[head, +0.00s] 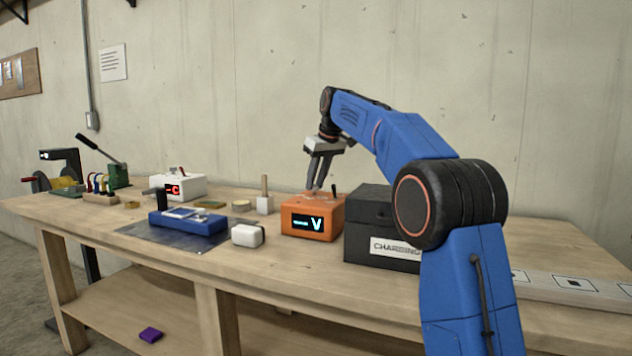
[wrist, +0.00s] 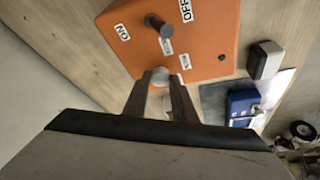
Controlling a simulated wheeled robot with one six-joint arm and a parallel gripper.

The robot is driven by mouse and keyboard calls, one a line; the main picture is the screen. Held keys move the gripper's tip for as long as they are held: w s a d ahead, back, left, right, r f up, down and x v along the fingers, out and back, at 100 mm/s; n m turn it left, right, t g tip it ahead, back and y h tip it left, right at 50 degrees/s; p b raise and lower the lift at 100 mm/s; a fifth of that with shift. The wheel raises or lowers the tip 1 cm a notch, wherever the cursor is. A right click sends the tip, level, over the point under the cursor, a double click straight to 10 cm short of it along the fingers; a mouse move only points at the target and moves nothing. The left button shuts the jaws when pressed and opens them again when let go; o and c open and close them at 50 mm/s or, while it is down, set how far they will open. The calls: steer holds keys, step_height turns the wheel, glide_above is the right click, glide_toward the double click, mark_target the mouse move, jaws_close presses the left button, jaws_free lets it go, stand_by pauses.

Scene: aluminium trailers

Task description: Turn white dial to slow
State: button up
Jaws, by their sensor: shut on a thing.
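The orange box (head: 296,227) stands on the workbench with a lit display on its front. The wrist view shows its top face (wrist: 213,38) with ON and OFF labels, a dark lever (wrist: 160,27) and two small white labels whose words are too small to read surely. The round white dial (wrist: 160,76) sits near the edge of that face. My gripper (head: 318,187) is above the box, pointing down, and is shut on the dial, with one finger on each side. Its fingers also show in the wrist view (wrist: 161,84). The dial's pointer cannot be made out.
A black charging box (head: 366,217) stands close to the right of the orange box. A white block (head: 247,236) and a blue device (head: 187,223) on a dark mat (head: 150,236) are to the left. A white box with a red display (head: 190,186) is behind.

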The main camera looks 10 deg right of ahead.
steer(key=m, duration=0.2)
steer(key=m+h, duration=0.1)
steer(key=m, duration=0.1)
steer(key=m+h, duration=0.1)
steer(key=shift+a+m, duration=0.3)
steer(key=shift+m, duration=0.1)
steer(key=m+h, duration=0.2)
steer(key=m, duration=0.2)
steer(key=shift+a+m, duration=0.1)
steer(key=shift+m, duration=0.3)
steer(key=o, duration=1)
steer(key=shift+r, duration=0.1)
